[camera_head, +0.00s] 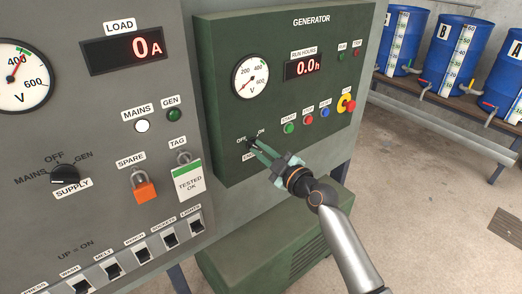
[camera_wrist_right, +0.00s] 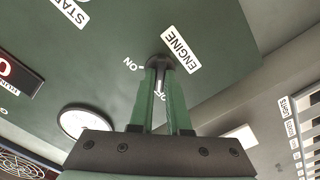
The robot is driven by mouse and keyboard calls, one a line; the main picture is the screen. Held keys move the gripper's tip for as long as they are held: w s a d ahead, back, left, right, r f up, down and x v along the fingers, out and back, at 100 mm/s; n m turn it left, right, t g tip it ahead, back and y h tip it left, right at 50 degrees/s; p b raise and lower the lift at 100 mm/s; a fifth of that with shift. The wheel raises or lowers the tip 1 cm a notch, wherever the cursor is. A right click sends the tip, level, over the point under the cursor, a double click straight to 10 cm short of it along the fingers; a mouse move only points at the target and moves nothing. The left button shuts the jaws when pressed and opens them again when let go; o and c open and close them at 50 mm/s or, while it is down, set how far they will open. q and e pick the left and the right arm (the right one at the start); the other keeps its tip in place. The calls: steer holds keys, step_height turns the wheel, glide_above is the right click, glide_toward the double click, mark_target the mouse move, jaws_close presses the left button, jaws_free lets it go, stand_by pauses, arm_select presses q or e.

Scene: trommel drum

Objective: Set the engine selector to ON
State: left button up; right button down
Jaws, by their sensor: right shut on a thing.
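The engine selector (camera_head: 249,143) is a small black knob at the lower left of the green generator panel, between its OFF and ON labels. My right gripper (camera_head: 258,149) is shut on it, and the fingers partly cover the ENGINE label below. In the right wrist view the selector (camera_wrist_right: 160,61) sits between the tips of the green fingers (camera_wrist_right: 163,75). A pale mark on the knob seems to point down towards the half-hidden OFF label, away from ON at its left. My left gripper is not in view.
Above the selector are a voltmeter (camera_head: 250,75) and a run-hours display (camera_head: 304,66) reading 0.0h. A row of buttons and a red emergency stop (camera_head: 347,103) lie to the right.

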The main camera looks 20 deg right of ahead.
steer(key=shift+m, duration=0.3)
steer(key=m, duration=0.3)
steer(key=shift+m, duration=0.3)
steer(key=m+p, duration=0.1)
steer(key=m, duration=0.3)
steer(key=shift+m, duration=0.3)
steer(key=m, duration=0.4)
steer(key=shift+d+m+p, duration=0.1)
steer(key=shift+m+p, duration=0.2)
steer(key=shift+p, duration=0.1)
steer(key=shift+m+p, duration=0.35)
steer(key=shift+m, duration=1.85)
steer(key=c, duration=0.9)
jaws_free()
